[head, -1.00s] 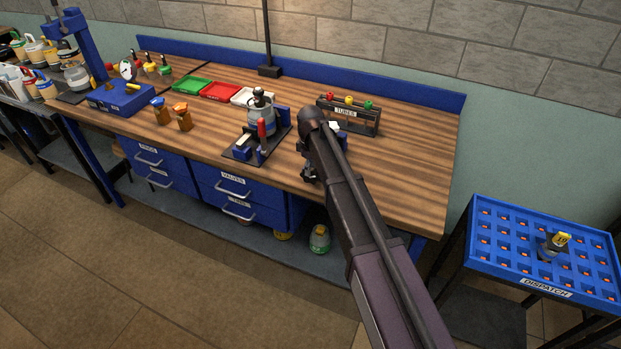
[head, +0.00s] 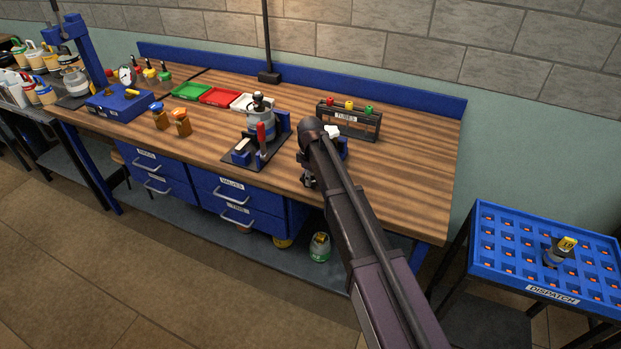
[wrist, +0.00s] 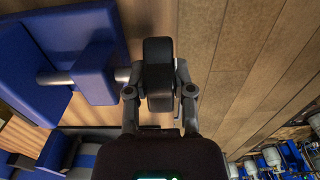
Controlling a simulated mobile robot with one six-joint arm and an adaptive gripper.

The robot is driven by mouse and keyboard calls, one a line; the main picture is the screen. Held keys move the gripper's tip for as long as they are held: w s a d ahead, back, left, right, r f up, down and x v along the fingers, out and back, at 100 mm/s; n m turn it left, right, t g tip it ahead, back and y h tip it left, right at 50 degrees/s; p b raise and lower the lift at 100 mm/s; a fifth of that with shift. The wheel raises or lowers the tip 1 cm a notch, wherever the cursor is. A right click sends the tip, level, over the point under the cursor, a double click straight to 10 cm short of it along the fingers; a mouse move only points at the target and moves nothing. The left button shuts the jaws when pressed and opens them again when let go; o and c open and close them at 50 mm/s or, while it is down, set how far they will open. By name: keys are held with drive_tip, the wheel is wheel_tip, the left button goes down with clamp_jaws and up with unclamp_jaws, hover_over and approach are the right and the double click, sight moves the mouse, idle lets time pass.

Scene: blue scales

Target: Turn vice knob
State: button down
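In the wrist view the vice shows as blue blocks (wrist: 85,68) at the left. A grey rod runs from them to a black knob (wrist: 158,72). My gripper (wrist: 159,76) has one finger on each side of this knob, and both fingers lean in against it. The knob's far side is hidden. In the head view my gripper (head: 308,180) is at the bench's front edge, right of centre, mostly covered by my dark arm. A small part of the blue vice (head: 343,148) shows just beyond my wrist.
A dark plate fixture (head: 232,157) with a jar and red handle stands left of my gripper. The TUBES rack (head: 362,125) is behind it. Blue drawers (head: 238,188) hang below the bench. A blue DISPATCH tray (head: 487,250) is at the right. Bare wood (head: 420,160) lies between.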

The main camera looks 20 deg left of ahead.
drive_tip(key=shift+y, duration=0.5)
drive_tip(key=c, duration=0.8)
unclamp_jaws()
drive_tip(key=shift+o, duration=0.2)
drive_tip(key=shift+a+h, duration=0.1)
drive_tip(key=shift+h, duration=0.2)
